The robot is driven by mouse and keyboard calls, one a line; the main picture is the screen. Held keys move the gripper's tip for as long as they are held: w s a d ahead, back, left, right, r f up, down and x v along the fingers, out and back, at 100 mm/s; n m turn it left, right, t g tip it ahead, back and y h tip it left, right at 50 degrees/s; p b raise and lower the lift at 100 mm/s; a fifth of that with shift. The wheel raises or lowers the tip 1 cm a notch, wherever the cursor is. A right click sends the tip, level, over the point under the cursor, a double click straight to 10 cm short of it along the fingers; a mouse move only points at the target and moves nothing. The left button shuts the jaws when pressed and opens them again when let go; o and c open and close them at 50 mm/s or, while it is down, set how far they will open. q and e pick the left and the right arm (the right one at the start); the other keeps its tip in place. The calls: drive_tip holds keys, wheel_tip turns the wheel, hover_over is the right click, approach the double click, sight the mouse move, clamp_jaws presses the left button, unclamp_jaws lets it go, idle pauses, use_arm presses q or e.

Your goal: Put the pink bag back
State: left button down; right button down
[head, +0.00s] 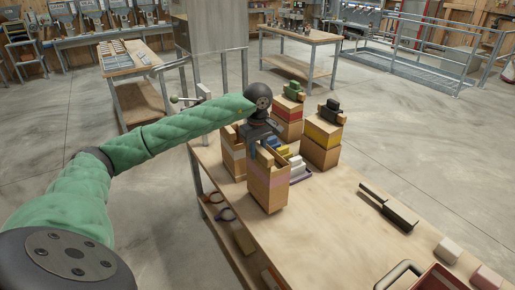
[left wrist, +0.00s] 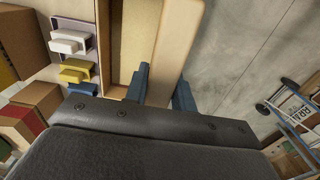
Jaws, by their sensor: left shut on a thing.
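The pink bag (head: 268,185), a tall tan box-shaped bag with a pale pink band, is at the left side of the wooden table (head: 330,240). My left gripper (head: 264,150) reaches it from above and is shut on its upper rim. In the left wrist view, the blue fingers (left wrist: 162,92) straddle one tan wall of the open-topped pink bag (left wrist: 178,35). The bag looks upright; I cannot tell whether its base touches the table. My right gripper is not in view.
Bags with a red band (head: 287,114) and a yellow band (head: 321,138) stand behind, with items on top. Another tan bag (head: 234,157) stands close left. A small tray (head: 303,178) of coloured blocks is beside the pink bag. The table's middle is clear; dark bars (head: 388,207) lie right.

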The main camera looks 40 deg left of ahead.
use_arm(q)
wheel_tip(320, 180, down, 2)
drive_tip(key=shift+f, duration=0.3)
drive_tip(key=c, duration=1.4)
unclamp_jaws()
drive_tip(key=shift+f, duration=0.1)
drive_tip(key=shift+c, duration=0.2)
drive_tip(key=shift+o, duration=1.4)
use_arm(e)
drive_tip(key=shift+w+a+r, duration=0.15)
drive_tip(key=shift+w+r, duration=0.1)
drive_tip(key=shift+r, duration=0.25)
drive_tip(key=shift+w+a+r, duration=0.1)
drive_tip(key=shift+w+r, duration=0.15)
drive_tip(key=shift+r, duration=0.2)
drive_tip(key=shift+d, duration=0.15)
